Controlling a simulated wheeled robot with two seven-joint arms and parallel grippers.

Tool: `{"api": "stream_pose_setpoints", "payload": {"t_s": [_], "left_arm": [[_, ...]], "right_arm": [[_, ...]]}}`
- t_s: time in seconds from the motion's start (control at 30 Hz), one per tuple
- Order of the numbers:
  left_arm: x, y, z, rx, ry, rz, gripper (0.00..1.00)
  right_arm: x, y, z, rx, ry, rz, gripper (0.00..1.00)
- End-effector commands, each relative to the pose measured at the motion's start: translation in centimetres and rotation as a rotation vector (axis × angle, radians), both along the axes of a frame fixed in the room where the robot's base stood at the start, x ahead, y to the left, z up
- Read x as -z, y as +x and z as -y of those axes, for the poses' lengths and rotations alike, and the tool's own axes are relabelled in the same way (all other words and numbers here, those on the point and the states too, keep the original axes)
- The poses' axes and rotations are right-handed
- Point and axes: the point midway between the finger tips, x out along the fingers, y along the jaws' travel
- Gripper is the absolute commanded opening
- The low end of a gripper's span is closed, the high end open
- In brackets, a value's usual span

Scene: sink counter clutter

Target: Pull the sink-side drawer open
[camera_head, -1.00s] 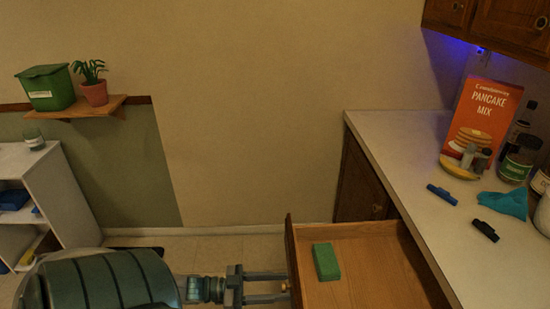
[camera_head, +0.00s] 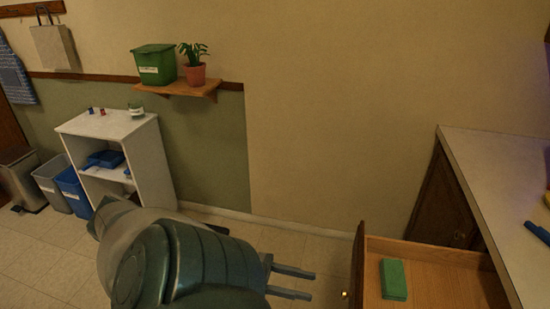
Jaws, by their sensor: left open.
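The sink-side drawer (camera_head: 440,259) is pulled out from the wooden cabinet under the counter, at the lower right. A green block (camera_head: 393,279) lies flat inside it. A small brass-coloured knob (camera_head: 345,295) shows on the drawer's front panel (camera_head: 358,265). My left gripper (camera_head: 312,285) is open and empty, with its two fingers pointing right toward the drawer front. A gap shows between the fingertips and the knob. My right gripper is not in view.
The counter (camera_head: 495,180) stands above the drawer at the right. A white shelf unit (camera_head: 150,150) and bins (camera_head: 72,190) stand at the left. A wall shelf (camera_head: 185,90) holds a green box and a plant.

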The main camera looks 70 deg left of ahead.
Motion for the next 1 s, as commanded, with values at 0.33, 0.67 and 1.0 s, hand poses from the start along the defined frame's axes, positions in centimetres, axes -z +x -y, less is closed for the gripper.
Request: {"api": "stream_pose_setpoints", "payload": {"t_s": [0.33, 0.67, 1.0], "left_arm": [[0.2, -4.7, -3.7, -0.001, 0.001, -0.003, 0.42], [0.0, -6.0, -4.7, 0.000, 0.000, 0.000, 0.42], [0.0, -6.0, -4.7, 0.000, 0.000, 0.000, 0.42]], "right_arm": [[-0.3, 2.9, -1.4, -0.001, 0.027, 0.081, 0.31], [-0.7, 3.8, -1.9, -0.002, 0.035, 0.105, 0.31], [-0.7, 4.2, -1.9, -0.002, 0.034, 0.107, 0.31]]}}
